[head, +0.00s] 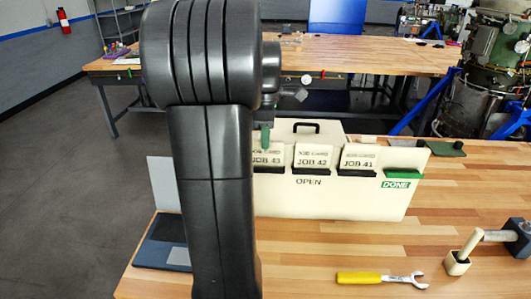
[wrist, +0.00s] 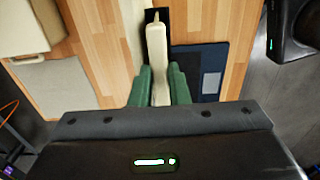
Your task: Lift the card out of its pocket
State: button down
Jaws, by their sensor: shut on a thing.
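A cream rack (head: 330,200) stands on the wooden bench with "OPEN" printed on its front. Cards JOB 43 (head: 267,158), JOB 42 (head: 313,157) and JOB 41 (head: 358,157) sit upright in a row of dark pockets. A green pocket (head: 404,172) marked DONE is at the right end and looks empty. One green finger of my gripper shows at the top of JOB 43; my arm hides the rest. In the wrist view my gripper (wrist: 161,90) has its green fingers closed on a cream piece (wrist: 157,55), the JOB 43 card seen edge-on.
A dark blue flat item (head: 160,250) lies left of the rack. A cream box with a black handle (head: 305,127) stands behind it.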

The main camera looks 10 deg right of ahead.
jog(key=shift+r+p, duration=0.4)
jog(key=shift+r, duration=0.35)
jog(key=shift+r, duration=0.75)
